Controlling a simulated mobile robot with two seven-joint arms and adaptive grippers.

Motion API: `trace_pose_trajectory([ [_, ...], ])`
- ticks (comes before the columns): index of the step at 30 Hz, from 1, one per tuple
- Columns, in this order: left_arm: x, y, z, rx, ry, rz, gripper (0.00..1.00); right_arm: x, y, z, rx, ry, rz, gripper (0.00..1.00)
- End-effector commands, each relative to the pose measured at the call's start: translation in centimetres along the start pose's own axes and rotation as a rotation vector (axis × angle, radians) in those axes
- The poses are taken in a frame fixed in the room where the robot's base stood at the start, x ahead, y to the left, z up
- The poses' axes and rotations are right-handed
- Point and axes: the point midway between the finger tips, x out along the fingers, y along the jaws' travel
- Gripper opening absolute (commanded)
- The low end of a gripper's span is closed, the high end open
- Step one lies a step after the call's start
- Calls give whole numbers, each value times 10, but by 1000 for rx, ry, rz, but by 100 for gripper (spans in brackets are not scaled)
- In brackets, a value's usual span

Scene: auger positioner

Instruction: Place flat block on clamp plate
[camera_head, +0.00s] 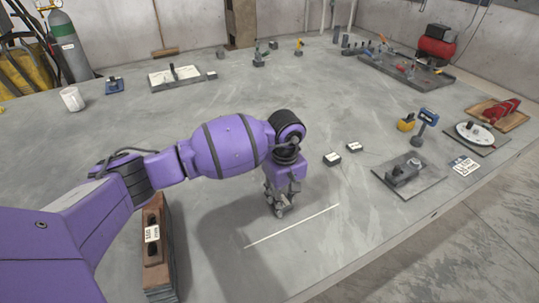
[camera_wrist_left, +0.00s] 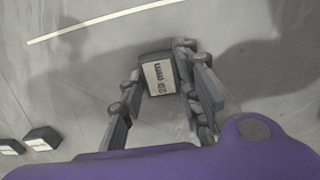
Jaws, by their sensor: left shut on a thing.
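My left gripper (camera_head: 280,208) points down close to the table, beside a white line. In the left wrist view, its fingers (camera_wrist_left: 160,115) are shut on a small dark block (camera_wrist_left: 154,62) with a white printed label. The fingers hide the block in the head view, and I cannot tell if it touches the table. Two similar dark blocks with white labels (camera_head: 332,159) (camera_head: 354,147) lie to the right of the gripper. A grey plate (camera_head: 428,187) with a dark clamp-like fixture (camera_head: 403,170) lies farther right; it may be the clamp plate. My right gripper is out of view.
A long brown block labelled 100 (camera_head: 152,252) lies on a stack at the lower left. The table's middle is mostly clear.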

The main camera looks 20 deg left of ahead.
Motion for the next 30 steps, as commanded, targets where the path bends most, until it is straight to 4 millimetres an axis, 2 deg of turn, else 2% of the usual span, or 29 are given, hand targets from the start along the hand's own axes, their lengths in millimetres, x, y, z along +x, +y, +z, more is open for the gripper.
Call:
trace_pose_trajectory([
  [2,2,1,0,1,1,2,0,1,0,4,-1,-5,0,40],
  [3,1,1,0,1,1,2,36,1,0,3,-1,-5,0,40],
  [6,1,1,0,1,1,2,49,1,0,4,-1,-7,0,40],
  [15,0,1,0,1,1,2,50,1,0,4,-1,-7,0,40],
  [19,-9,2,-1,1,3,4,50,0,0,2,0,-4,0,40],
  [23,-31,2,-1,1,5,5,50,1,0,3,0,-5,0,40],
  [30,-84,2,-1,2,5,5,50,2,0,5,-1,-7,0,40],
])
